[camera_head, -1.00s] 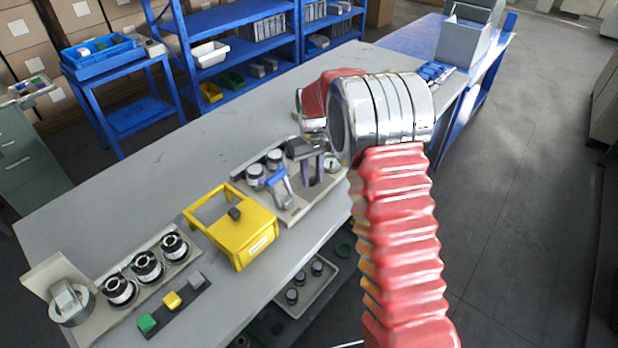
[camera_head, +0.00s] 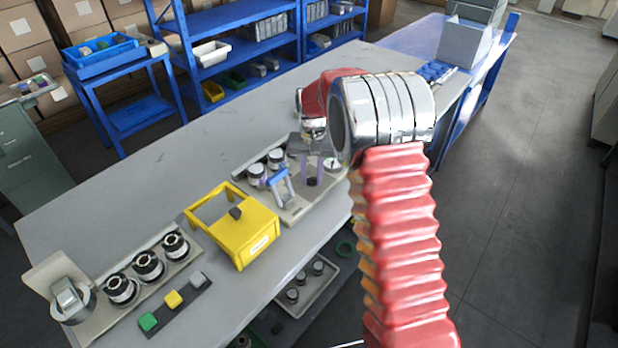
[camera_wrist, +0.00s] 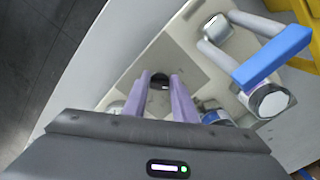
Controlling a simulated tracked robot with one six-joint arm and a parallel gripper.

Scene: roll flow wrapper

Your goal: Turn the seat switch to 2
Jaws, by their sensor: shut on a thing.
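A small dark round knob (camera_wrist: 160,82), which I take to be the seat switch, stands on a grey plate on a beige panel (camera_wrist: 116,86). In the wrist view my gripper (camera_wrist: 160,86) has its two purple fingers on either side of it, shut on it. Its position marks cannot be read. In the head view my gripper (camera_head: 312,172) is over the same beige panel (camera_head: 290,214), at the table's right part, and the dark knob is low between its fingers.
A blue-barred handle (camera_wrist: 272,55) on grey posts stands close right of my fingers in the wrist view. A yellow frame (camera_head: 244,236) is left of the panel in the head view. Several black-and-silver rolls (camera_head: 147,266) stand farther left. The table (camera_head: 130,190) behind is clear.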

